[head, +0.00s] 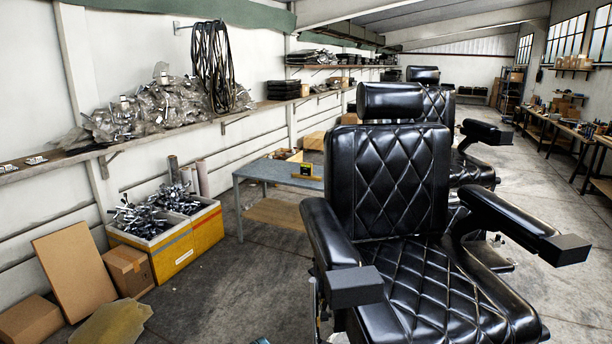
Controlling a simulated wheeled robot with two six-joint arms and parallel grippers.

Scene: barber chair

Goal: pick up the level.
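A small yellow item (306,169) that looks like the level is at the right end of a grey-topped table (262,172), left of the nearest barber chair. A dark, flat shape lies at its base, too small to make out. Neither of my grippers shows in the head view.
A black barber chair (393,180) fills the right foreground, with more chairs behind it. Yellow crates (182,250) of metal parts and cardboard boxes (128,270) stand at the left. Grey floor (225,285) is clear between the crates and the chair.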

